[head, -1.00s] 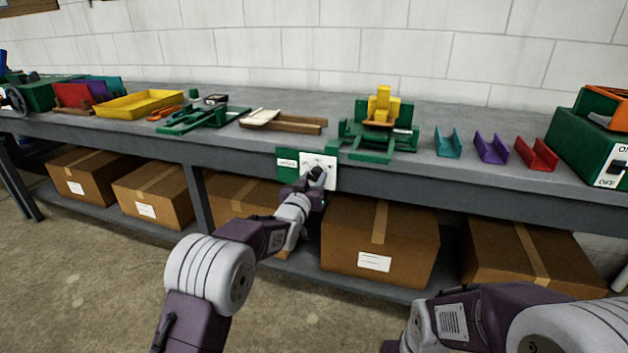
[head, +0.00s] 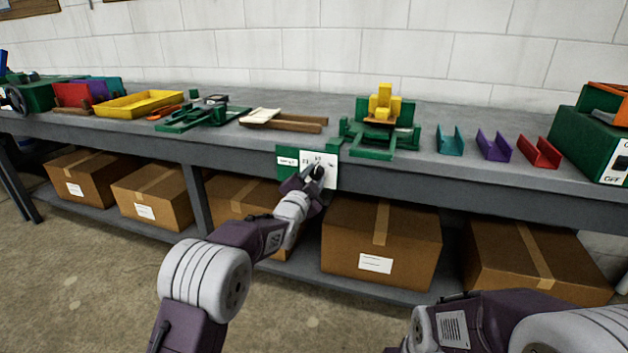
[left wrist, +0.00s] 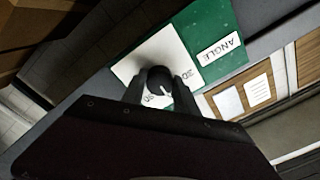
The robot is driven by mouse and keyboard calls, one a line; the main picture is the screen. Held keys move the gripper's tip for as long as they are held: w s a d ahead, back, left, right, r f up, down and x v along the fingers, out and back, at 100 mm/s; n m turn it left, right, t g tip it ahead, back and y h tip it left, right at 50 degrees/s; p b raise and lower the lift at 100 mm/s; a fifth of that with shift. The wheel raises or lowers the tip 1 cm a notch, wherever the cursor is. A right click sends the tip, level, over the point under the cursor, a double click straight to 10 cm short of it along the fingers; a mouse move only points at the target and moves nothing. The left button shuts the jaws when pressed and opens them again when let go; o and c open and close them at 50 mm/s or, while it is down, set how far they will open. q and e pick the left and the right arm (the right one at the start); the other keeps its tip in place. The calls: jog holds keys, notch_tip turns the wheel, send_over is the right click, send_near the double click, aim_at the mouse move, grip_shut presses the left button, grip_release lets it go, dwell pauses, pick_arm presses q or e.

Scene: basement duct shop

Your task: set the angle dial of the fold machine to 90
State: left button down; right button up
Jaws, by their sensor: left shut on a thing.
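The angle dial is a black knob (left wrist: 160,80) on a white plate (head: 331,180), fixed to a green panel (head: 287,171) on the bench's front edge. In the left wrist view, the panel (left wrist: 228,22) has a label reading "ANGLE". My left gripper (left wrist: 160,92) is shut on the knob, one finger on each side. It also shows in the head view (head: 316,176), covering much of the dial. A white pointer mark shows on the knob, and part of a number shows beside it; I cannot tell the setting. My right gripper is not in view, only its arm.
Above the dial, the green fold machine (head: 381,140) with a yellow block stands on the bench. Teal, purple and red channels (head: 539,152) stand to its right. Cardboard boxes (head: 381,240) fill the shelf below. The floor in front is clear.

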pick_arm(q)
jog(key=m+b, duration=0.2)
jog(key=m, duration=0.3)
jog(key=shift+f+m, duration=0.1)
jog(key=shift+m, duration=0.2)
jog(key=m+b, duration=0.2)
jog(key=m, duration=0.3)
jog(key=shift+m+h+b, duration=0.3)
jog(key=shift+m, duration=0.4)
jog(key=c, duration=0.9)
grip_release()
jog(key=shift+c, duration=0.2)
jog(key=shift+s+a, duration=0.1)
jog(key=p+v, duration=0.1)
jog(key=v, duration=0.7)
jog(key=shift+s, duration=0.4)
